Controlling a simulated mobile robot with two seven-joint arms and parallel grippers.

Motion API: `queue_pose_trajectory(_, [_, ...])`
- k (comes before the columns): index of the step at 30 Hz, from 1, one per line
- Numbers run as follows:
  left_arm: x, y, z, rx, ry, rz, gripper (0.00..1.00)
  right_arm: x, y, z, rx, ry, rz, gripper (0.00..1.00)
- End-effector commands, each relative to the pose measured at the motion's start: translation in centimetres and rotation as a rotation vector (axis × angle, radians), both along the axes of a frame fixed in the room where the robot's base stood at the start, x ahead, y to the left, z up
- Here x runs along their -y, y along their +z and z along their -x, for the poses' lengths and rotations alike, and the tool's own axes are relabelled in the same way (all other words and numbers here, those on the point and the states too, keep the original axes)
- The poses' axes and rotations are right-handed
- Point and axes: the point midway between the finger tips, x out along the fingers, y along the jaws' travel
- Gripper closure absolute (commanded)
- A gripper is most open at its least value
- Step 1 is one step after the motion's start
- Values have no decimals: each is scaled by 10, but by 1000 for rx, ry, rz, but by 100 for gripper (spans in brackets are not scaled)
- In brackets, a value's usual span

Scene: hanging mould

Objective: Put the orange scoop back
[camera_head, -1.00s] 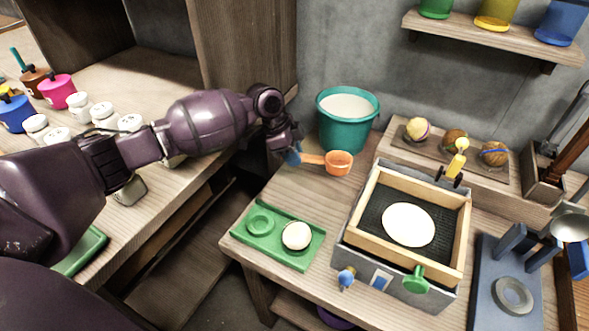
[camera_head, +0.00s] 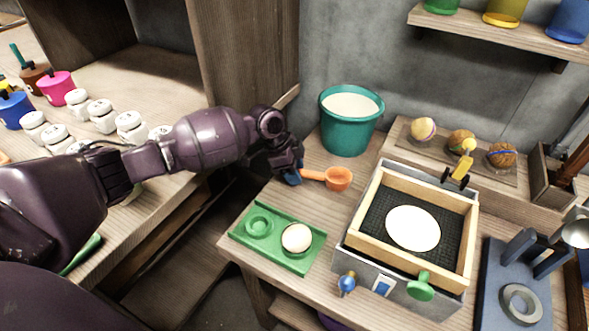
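The orange scoop (camera_head: 338,179) is just in front of the teal bucket, low over or on the wooden table; I cannot tell whether it touches the wood. Its handle points left to my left gripper (camera_head: 294,176). The blue fingertips are at the handle's end and appear shut on it, partly hidden by the wrist. The teal bucket (camera_head: 347,139) stands at the back of the table, filled with a pale material. My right gripper is not in view.
A green tray (camera_head: 246,236) with a pale ball lies at the front left. A wooden-framed box (camera_head: 364,206) with a white disc stands right of the scoop. A raised board (camera_head: 399,140) with several balls is behind it.

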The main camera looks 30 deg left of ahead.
Motion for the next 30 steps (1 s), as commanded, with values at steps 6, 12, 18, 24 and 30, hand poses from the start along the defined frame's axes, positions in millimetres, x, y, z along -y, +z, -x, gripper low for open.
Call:
queue_pose_trajectory(6, [0,0,0,0,0,0,52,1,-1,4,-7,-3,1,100])
queue_pose_trajectory(12, [-1,8,0,3,0,-1,52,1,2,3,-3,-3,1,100])
queue_pose_trajectory(18, [-12,38,4,8,0,-1,52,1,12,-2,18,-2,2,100])
queue_pose_trajectory(24, [-26,76,9,8,0,-1,52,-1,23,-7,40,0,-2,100])
queue_pose_trajectory(30, [-38,102,14,4,1,0,52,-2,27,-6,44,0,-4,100])
